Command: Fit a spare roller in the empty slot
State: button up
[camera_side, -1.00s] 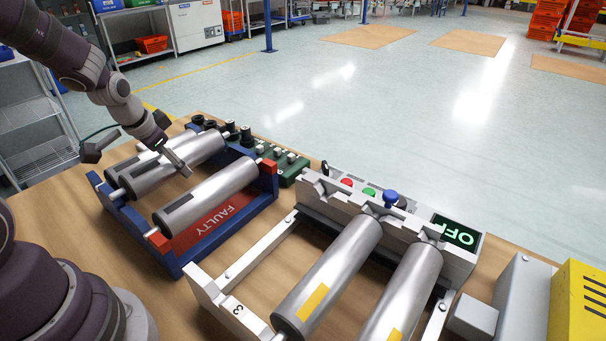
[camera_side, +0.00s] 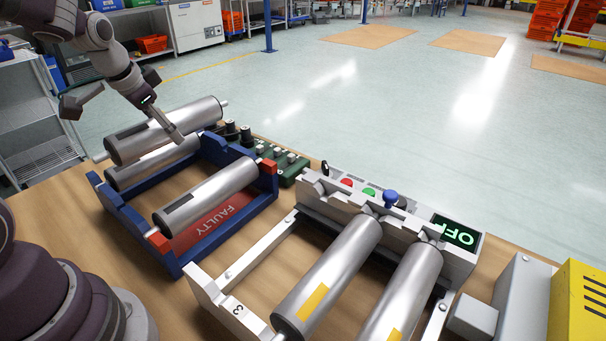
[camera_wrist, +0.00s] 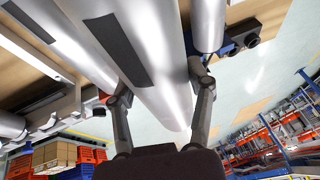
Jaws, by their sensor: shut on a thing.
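My gripper (camera_side: 170,125) is shut around the middle of a grey metal spare roller (camera_side: 203,113) with a dark patch, held above the blue rack (camera_side: 130,222). In the wrist view the held roller (camera_wrist: 158,85) lies between my two fingers. A second spare roller (camera_side: 150,168) lies in the rack, below the held one. Another roller (camera_side: 210,196) lies in the red-ended part marked FAULTY (camera_side: 220,218). The white and grey roller frame (camera_side: 245,252) holds two rollers with yellow labels (camera_side: 335,275). Its left slot, by the 3 label, is empty.
A dark green block with several black and grey pieces (camera_side: 290,165) stands behind the rack. The frame's back housing carries red and green buttons, a blue knob (camera_side: 391,197) and an OFF display (camera_side: 455,233). Grey and yellow boxes (camera_side: 580,300) stand at the right.

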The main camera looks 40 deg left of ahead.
jog(key=w+d+f+m+g+h, duration=0.1)
jog(key=w+d+m+g+h, duration=0.15)
jog(key=d+m, duration=0.9)
jog(key=w+d+f+m+g+h, duration=0.1)
jog(key=d+m+g+h, duration=0.3)
jog(key=d+m, duration=0.8)
notch_tip(320, 180, down, 6)
jog(key=s+d+m+g+y, duration=0.1)
jog(key=s+m+g+y, duration=0.1)
jog(key=m, duration=1)
jog(key=shift+s+r+g, duration=0.25)
jog(key=shift+s+g, duration=0.1)
jog(key=shift+f, duration=0.15)
jog(key=shift+f, duration=0.75)
jog(key=shift+f, duration=0.2)
jog(key=o, duration=1.3)
